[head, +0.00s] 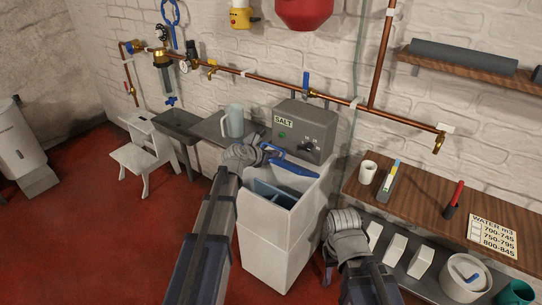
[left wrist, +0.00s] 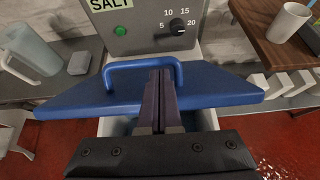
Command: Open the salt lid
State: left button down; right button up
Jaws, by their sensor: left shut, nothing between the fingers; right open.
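The salt cabinet is white with a grey control box (head: 305,132) labelled SALT. Its blue lid (head: 290,167) is tilted up at the back, and the opening (head: 272,192) shows in front of it. The blue lid (left wrist: 230,92) fills the middle of the left wrist view, with its bar handle (left wrist: 125,68) on top. My left gripper (left wrist: 163,78) is shut and empty, its fingers overlapping the handle in the picture; whether they touch it is unclear. In the head view my left gripper (head: 264,157) is partly hidden by its wrist. My right gripper (head: 329,265) hangs right of the cabinet, mostly hidden.
A jug (head: 233,121) stands on the grey counter left of the cabinet. A wooden shelf (head: 415,205) on the right holds a white mug (head: 368,172), a marker and a WATER card (head: 493,234). White blocks and a lidded pot (head: 465,277) sit below. Red floor is open at left.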

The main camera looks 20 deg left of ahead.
pick_arm(q)
jog(key=shift+w+d+r+p, duration=0.2)
jog(key=shift+w+r+p, duration=0.3)
jog(key=shift+w, duration=0.05)
jog(key=shift+w+d+r+p, duration=0.15)
jog(key=shift+w+r+p, duration=0.35)
jog(key=w+d+r+p, duration=0.1)
jog(key=w, duration=0.3)
jog(key=w+d+r+p, duration=0.2)
jog(key=w, duration=0.2)
jog(key=w+d+r+p, duration=0.1)
jog(key=w+r+p, duration=0.1)
jog(key=w, duration=0.2)
jog(key=shift+w+d, duration=0.35)
jog(key=shift+w, duration=0.05)
jog(key=shift+w+d, duration=0.2)
jog(key=shift+w, duration=0.3)
